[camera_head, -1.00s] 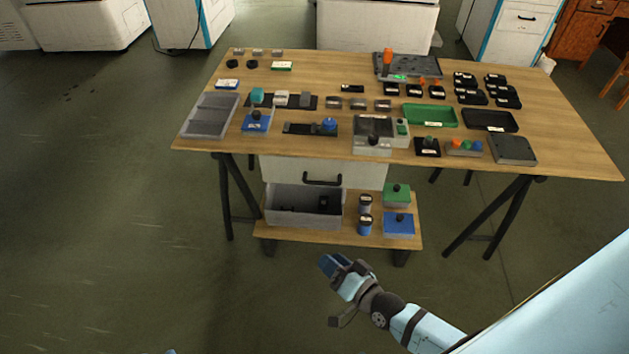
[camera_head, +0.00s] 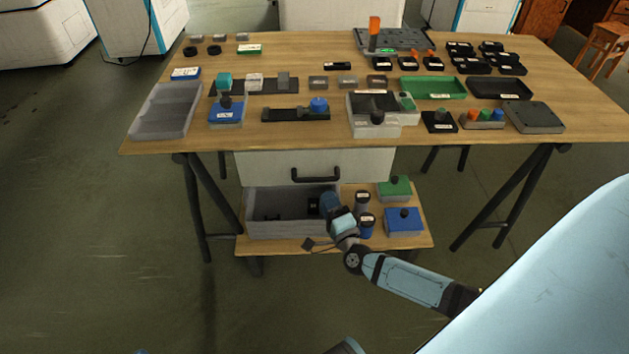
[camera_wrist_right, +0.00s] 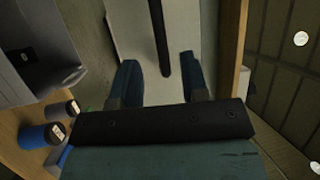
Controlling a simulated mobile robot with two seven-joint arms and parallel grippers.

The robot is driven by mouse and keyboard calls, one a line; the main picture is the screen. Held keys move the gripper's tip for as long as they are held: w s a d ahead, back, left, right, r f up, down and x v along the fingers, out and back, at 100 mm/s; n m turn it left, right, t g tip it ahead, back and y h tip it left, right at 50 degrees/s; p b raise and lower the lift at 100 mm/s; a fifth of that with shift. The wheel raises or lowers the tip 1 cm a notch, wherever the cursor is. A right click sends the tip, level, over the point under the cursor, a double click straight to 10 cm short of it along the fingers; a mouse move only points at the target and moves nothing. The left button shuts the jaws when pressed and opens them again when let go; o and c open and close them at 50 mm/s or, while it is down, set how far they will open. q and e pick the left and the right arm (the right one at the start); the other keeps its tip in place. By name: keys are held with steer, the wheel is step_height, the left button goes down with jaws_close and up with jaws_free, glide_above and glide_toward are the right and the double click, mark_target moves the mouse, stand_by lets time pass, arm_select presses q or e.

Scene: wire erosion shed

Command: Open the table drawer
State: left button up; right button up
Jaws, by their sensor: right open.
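The table drawer (camera_head: 270,168) has a pale front under the wooden tabletop and looks shut. My right gripper (camera_head: 328,202) is open and empty, with blue fingers. It is below the handle in the head view, and the fingers (camera_wrist_right: 160,80) do not touch the handle. My left gripper is not in view.
On the lower shelf (camera_head: 390,241) stand an open grey bin (camera_head: 290,228), dark cylinders (camera_head: 362,201), a green box (camera_head: 395,188) and a blue box (camera_head: 404,222). The tabletop (camera_head: 300,140) holds many trays and small parts. Dark trestle legs (camera_head: 195,205) flank the drawer.

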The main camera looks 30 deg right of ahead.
mark_target(315, 179)
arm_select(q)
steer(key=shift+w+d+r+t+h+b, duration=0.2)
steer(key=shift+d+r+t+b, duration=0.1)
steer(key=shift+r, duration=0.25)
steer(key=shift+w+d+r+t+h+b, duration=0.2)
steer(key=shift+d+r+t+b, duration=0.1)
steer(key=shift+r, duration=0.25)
arm_select(e)
steer(key=x, duration=0.8)
steer(key=shift+w, duration=0.15)
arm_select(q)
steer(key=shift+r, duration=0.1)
arm_select(e)
jaws_close()
